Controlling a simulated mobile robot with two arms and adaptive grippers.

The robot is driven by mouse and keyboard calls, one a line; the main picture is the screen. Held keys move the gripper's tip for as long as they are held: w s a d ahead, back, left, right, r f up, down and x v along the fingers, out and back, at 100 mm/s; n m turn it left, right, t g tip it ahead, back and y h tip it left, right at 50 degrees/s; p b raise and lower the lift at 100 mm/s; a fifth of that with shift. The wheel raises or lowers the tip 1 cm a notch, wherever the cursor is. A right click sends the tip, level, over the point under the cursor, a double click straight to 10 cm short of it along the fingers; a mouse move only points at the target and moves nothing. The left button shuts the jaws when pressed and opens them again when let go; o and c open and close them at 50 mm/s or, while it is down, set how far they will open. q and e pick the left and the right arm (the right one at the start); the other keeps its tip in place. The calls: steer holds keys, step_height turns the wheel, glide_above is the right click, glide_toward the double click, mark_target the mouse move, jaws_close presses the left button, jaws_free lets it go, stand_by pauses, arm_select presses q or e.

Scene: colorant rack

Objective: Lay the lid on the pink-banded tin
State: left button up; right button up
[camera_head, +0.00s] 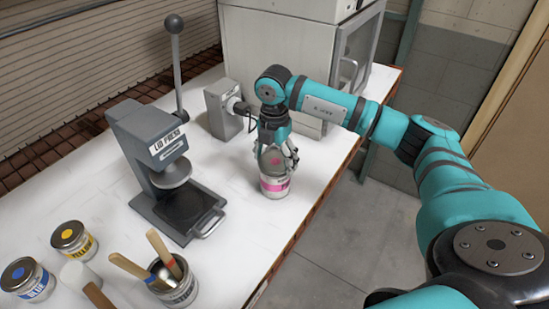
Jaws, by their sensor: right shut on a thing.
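The pink-banded tin (275,187) stands upright on the white bench, near its right edge. My right gripper (278,158) points down directly over the tin. It is shut on the lid (274,160), a grey disc with a pink spot, partly hidden by the fingers. The lid is at the tin's mouth; I cannot tell whether it touches the rim or is slightly above it. My left gripper is not in view.
A lid press (165,165) with a tall lever stands left of the tin. A grey box (226,110) is behind it, before a large cabinet (285,45). Blue (27,279) and yellow (73,240) tins and a can of sticks (176,288) are at front left.

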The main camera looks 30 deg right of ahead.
steer(key=o, duration=0.7)
step_height(320, 180, up, 12)
stand_by(0.4)
